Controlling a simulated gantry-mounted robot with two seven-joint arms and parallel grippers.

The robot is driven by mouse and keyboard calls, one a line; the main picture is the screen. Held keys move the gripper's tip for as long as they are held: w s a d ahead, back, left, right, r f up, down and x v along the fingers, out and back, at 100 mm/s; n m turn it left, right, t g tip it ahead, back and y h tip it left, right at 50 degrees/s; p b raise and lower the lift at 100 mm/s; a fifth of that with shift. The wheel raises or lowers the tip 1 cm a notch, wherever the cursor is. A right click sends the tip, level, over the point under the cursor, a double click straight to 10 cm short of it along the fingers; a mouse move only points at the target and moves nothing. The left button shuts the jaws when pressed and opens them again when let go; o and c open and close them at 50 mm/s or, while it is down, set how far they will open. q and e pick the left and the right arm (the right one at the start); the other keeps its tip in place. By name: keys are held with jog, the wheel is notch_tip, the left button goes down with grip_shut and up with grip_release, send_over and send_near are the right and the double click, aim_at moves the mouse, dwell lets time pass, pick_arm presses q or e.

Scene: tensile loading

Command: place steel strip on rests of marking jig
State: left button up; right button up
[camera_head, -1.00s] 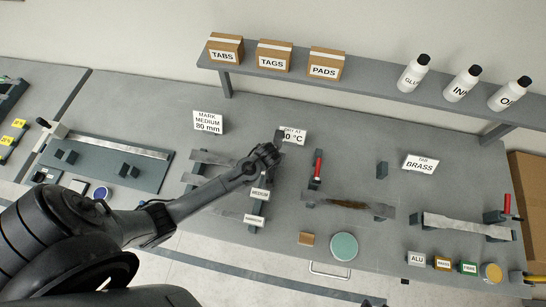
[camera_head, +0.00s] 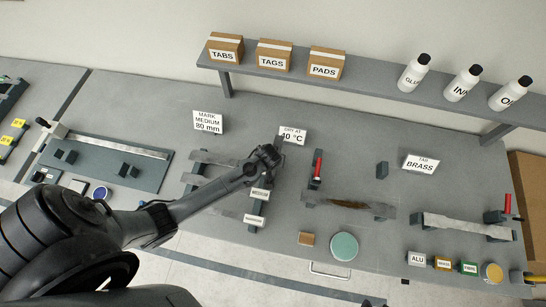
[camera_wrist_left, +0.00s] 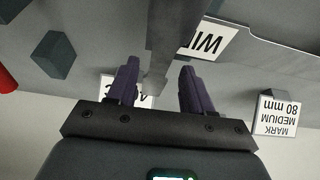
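The marking jig (camera_head: 105,165) is a blue-grey plate at the left in the head view, with a pale scale along its far edge and dark blocks as rests (camera_head: 128,170). Right of it, several steel strips (camera_head: 213,158) lie on a rack with tags, including MEDIUM (camera_head: 260,194). My left arm crosses the rack and hides part of the strips. My left gripper (camera_head: 278,142) is over the rack's far right end. In the left wrist view its fingers (camera_wrist_left: 158,85) are apart, with a grey piece (camera_wrist_left: 172,35) between them; contact is unclear. My right gripper is not in view.
Signs reading MARK MEDIUM 80 mm (camera_head: 207,121) and DRY AT 40 °C (camera_head: 293,135) stand behind the rack. A red-handled fixture (camera_head: 318,167) is right of the gripper. A shelf (camera_head: 370,85) with boxes and bottles runs along the back.

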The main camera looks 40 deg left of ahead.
pick_arm(q)
jog(key=shift+r, duration=0.15)
jog(key=shift+r, duration=0.25)
jog(key=v, duration=1.1)
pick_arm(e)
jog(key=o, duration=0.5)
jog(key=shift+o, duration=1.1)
pick_arm(q)
jog(key=s+d+r+m+h, duration=0.1)
jog(key=s+d+r+m, duration=0.1)
jog(key=s, duration=0.6)
jog(key=s+d+r+m+h, duration=0.1)
jog(key=s+d+r+m, duration=0.2)
jog(key=s+r+m, duration=0.2)
jog(key=s+m, duration=0.1)
jog(key=s, duration=0.1)
jog(key=shift+s+d+r, duration=0.2)
jog(key=shift+s+d, duration=0.1)
jog(key=shift+s, duration=0.1)
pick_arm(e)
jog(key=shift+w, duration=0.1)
